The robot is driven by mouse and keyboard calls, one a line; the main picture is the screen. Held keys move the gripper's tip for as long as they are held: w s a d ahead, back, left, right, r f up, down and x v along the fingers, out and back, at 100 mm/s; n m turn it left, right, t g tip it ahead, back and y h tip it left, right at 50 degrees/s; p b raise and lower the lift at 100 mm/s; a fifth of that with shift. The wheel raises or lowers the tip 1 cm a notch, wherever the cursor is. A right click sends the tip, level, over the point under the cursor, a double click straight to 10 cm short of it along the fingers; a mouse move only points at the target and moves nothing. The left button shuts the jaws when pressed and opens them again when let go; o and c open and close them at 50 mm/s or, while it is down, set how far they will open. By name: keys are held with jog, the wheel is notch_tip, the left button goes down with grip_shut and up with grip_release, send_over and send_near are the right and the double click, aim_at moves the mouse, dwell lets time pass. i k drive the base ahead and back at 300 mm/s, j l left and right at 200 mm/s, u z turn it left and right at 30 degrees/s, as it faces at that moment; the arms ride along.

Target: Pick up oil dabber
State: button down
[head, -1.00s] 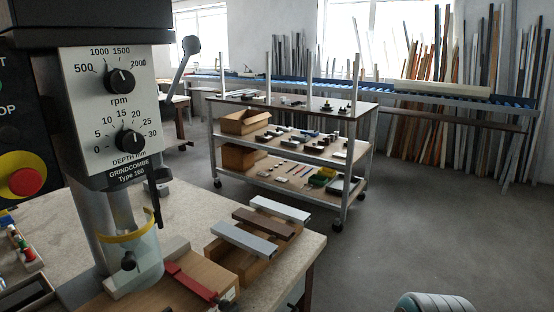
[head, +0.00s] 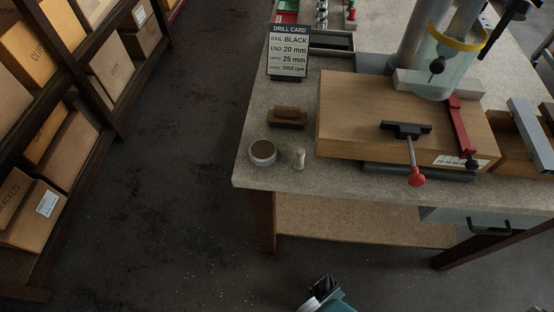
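A small pale upright piece with a rounded top (head: 299,158) stands near the front left corner of the workbench (head: 340,184); it looks like the oil dabber, but I cannot be sure. A round pale tin with a brown top (head: 263,152) stands just left of it, apart from it. A brown block-like brush (head: 288,117) lies behind them. My gripper (head: 322,285) shows only in part at the bottom of the head view, in front of the bench and well apart from these things. Its fingers are too small and dark to read.
A wooden drilling block (head: 365,110) with a red clamp (head: 462,130) and a red-knobbed handle (head: 416,177) takes up the bench's middle, under the drill. A drill card (head: 288,52) stands behind the brush. Shelves of boxes (head: 68,151) line the left; floor between is clear.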

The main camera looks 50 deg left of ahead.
aim_at(299, 164)
jog(key=j+u, duration=0.15)
jog(key=u, duration=1.95)
jog(key=i+l+z, duration=0.1)
jog(key=i+z, duration=0.35)
jog(key=k, duration=0.1)
